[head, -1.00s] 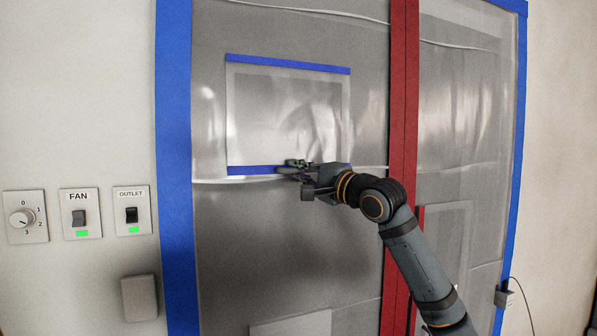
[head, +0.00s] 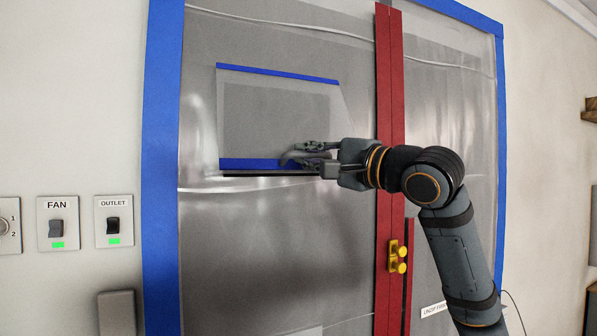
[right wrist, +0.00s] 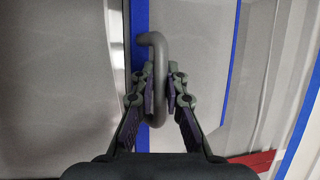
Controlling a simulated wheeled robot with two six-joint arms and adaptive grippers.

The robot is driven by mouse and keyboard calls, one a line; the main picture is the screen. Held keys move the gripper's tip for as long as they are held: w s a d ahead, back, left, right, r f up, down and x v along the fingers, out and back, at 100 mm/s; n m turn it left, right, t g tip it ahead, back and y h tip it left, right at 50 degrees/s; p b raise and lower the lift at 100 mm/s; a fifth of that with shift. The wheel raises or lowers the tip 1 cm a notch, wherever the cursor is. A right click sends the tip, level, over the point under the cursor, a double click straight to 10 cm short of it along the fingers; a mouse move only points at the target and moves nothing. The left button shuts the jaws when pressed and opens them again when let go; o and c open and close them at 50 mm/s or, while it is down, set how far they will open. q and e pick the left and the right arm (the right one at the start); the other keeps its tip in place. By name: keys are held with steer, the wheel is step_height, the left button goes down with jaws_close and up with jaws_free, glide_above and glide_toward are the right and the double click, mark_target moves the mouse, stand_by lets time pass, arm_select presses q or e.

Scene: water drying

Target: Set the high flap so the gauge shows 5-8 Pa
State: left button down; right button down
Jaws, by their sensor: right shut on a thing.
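The high flap (head: 275,118) is a clear sheet with blue strips along its top and bottom edges, set in the plastic wall. A dark gap shows under its bottom strip (head: 245,164), so its lower edge stands a little away from the wall. My right gripper (head: 306,155) is at the lower right of the flap. The right wrist view shows its fingers (right wrist: 161,98) shut on a grey hooked handle (right wrist: 156,42) beside the blue strip. The gauge cannot be made out in any view. My left gripper is not in view.
A red zipper strip (head: 382,210) with yellow pulls (head: 398,256) runs down the plastic wall behind my right arm. Blue tape (head: 163,160) frames the plastic. The FAN switch (head: 57,229) and OUTLET switch (head: 113,225), both with green lights, are at left. A dial plate (head: 8,227) is cut off.

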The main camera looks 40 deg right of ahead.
steer(key=shift+s+a+r+p, duration=0.25)
steer(key=shift+s+r+p, duration=0.2)
steer(key=shift+s+r, duration=0.55)
steer(key=shift+s+a+r+p, duration=0.25)
steer(key=shift+s+r+p, duration=0.15)
steer(key=shift+s+r, duration=0.6)
steer(key=c, duration=1.5)
jaws_free()
steer(key=shift+s+r, duration=0.1)
steer(key=shift+o, duration=0.7)
steer(key=shift+s, duration=0.1)
